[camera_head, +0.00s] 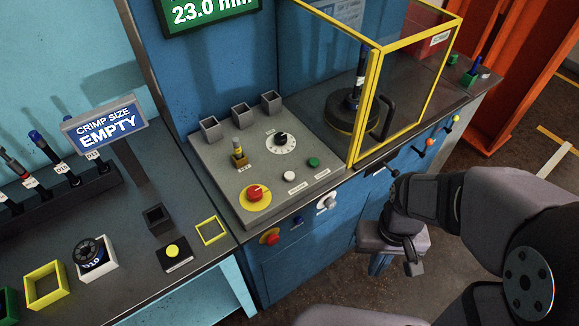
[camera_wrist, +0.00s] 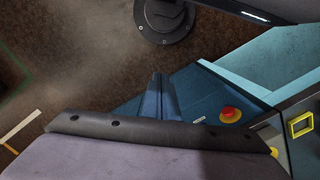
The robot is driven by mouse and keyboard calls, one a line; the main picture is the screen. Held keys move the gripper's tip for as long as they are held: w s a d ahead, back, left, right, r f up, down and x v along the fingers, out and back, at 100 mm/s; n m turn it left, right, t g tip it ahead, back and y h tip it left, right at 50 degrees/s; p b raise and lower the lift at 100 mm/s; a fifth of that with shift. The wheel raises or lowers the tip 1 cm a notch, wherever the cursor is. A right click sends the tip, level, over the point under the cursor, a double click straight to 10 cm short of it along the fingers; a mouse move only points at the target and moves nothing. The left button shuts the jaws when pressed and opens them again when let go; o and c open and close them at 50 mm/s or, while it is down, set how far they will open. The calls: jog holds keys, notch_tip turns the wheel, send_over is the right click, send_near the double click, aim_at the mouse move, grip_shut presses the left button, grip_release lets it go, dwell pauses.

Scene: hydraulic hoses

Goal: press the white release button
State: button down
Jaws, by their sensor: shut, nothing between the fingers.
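The white release button (camera_head: 289,176) is a small round cap on the sloped grey control panel (camera_head: 215,172) in the head view. It stands between the red mushroom button and the green button, with a small label beside it. Nothing covers it. My gripper (camera_head: 379,268) hangs over the floor in front of the blue cabinet, well to the right of and lower than the panel, apart from the button. Its fingers are together and empty; they also show in the wrist view (camera_wrist: 161,84). I cannot make out the white button in the wrist view.
A red mushroom button (camera_head: 254,192) on yellow, a green button (camera_head: 313,162), a dial (camera_head: 281,142) and a key switch (camera_head: 239,155) share the panel. A yellow-framed guard (camera_head: 376,90) stands to its right. Knobs project from the cabinet front. The floor around my gripper is clear.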

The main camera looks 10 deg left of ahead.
jog(key=w+a+r+n+t+p, duration=0.2)
jog(key=w+a+n+t+p, duration=0.15)
jog(key=w+n, duration=0.45)
jog(key=w+a+r+n+t+p, duration=0.25)
jog(key=w+p, duration=0.25)
jog(key=w, duration=0.6)
jog(key=w+a+r+n+y, duration=0.1)
jog(key=a+r+n+y, duration=0.2)
jog(key=a, duration=0.5)
jog(key=w+a+r+n+y, duration=0.2)
jog(key=a+r+n+y, duration=0.1)
jog(key=a+n, duration=0.3)
jog(key=shift+w+a+r+y, duration=0.15)
jog(key=shift+a+r+y, duration=0.05)
jog(key=shift+a+y, duration=0.8)
jog(key=shift+f, duration=0.1)
